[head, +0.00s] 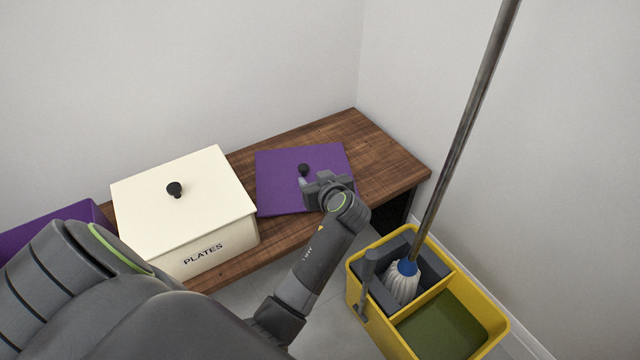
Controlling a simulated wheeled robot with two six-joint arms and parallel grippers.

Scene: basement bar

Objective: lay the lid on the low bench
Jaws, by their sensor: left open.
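A flat purple lid (277,169) with a black knob (303,170) lies on the wooden low bench (385,163), to the right of a cream box. My left gripper (307,184) is open over the lid, close to its knob. The gripper and wrist hide the lid's front right part, and I cannot tell whether a finger touches the knob. My right gripper is not in view.
A cream box (205,233) marked PLATES, its lid on, stands on the bench. A purple box (88,212) is at far left. A yellow mop bucket (462,279) with a mop (404,283) stands at right; its handle leans upward. The bench's right end is bare.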

